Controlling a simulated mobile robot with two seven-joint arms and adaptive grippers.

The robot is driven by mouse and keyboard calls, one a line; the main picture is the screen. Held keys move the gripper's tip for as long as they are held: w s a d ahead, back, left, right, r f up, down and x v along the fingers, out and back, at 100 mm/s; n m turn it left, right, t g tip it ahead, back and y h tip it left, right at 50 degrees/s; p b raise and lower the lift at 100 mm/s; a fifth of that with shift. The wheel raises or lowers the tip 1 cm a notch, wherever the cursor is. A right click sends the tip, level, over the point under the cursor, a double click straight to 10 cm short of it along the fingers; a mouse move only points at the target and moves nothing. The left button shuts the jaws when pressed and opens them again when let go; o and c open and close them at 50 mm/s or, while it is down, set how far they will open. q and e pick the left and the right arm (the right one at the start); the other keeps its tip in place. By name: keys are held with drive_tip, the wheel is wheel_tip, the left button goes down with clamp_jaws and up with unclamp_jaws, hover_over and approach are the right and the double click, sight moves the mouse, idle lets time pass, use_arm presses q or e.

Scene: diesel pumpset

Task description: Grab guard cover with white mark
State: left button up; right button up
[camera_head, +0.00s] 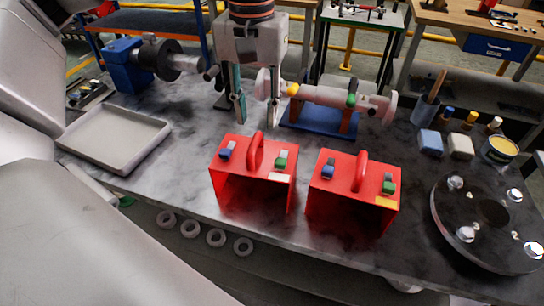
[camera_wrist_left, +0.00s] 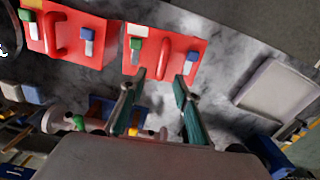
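The guard cover with the white mark (camera_head: 229,172) is a red box with an arched red handle, a blue and a green clip, and a white label on its front right corner. It stands left of a similar red guard cover (camera_head: 328,195) with a yellow mark. My left gripper (camera_head: 256,124) points down just behind the white-marked cover, fingers apart and empty. The left wrist view shows the open fingers (camera_wrist_left: 159,80) near the edge of the white-marked cover (camera_wrist_left: 160,62), apart from its handle. My right gripper is not in view.
A grey tray (camera_head: 112,164) lies at the left. A pump part on a blue base (camera_head: 303,121) stands close behind the gripper. A black flange with bolts (camera_head: 465,215) is at the right, near blue and white blocks and a yellow tin (camera_head: 499,151).

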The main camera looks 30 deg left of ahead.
sight(257, 137)
use_arm(q)
drive_tip(key=f, duration=0.3)
drive_tip(key=shift+s+a+f+b, duration=0.1)
drive_tip(key=shift+a+b, duration=0.1)
drive_tip(key=shift+b, duration=0.1)
wheel_tip(257, 137, down, 4)
drive_tip(key=shift+f+b, duration=0.15)
drive_tip(key=shift+b, duration=0.2)
drive_tip(key=shift+f, duration=0.1)
clamp_jaws()
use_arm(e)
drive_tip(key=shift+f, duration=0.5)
